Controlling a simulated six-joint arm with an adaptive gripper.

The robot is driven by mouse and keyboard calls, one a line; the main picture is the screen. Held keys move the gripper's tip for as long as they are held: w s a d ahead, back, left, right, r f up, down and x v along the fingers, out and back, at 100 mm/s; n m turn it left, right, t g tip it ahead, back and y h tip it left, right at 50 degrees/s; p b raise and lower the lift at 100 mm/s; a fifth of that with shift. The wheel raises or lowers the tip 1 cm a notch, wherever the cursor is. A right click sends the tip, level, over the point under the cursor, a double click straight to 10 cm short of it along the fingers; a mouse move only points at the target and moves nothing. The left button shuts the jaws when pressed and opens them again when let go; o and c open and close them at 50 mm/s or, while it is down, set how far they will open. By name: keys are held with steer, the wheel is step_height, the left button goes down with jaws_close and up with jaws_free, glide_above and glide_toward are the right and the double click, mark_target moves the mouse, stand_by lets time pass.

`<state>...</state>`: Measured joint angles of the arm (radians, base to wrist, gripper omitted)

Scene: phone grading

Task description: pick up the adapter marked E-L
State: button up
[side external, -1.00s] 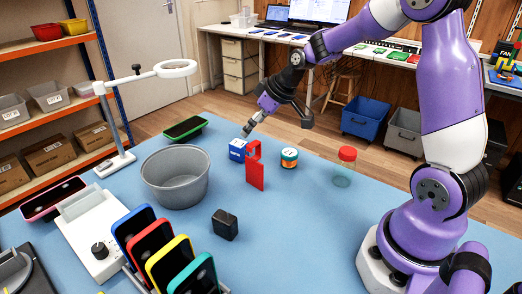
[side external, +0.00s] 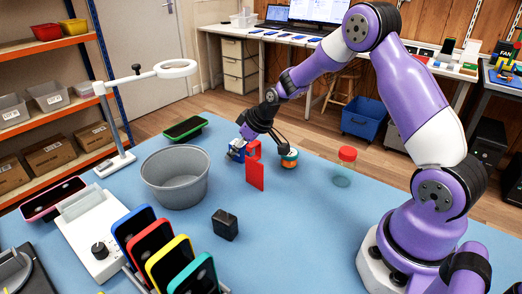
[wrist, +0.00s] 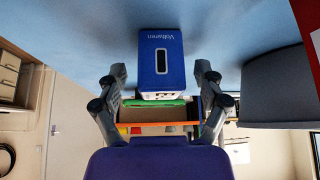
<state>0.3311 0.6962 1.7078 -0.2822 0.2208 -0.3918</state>
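A black block that looks like a power adapter (side external: 225,225) stands on the blue table, in front of the red stand; no E-L marking is readable on it. My gripper (side external: 242,148) is well away from it, farther back, at a small blue box (side external: 235,154). In the wrist view the blue box (wrist: 161,62), with white lettering that appears upside down, lies between the fingers of my gripper (wrist: 160,75). The fingers are open, with a visible gap on both sides of the box. The black block is not visible in the wrist view.
A red stand (side external: 255,172) is close beside my gripper. Phones in coloured cases (side external: 165,255) stand in a rack at front left.

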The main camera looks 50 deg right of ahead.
steer(key=c, duration=1)
steer(key=shift+r, duration=0.1)
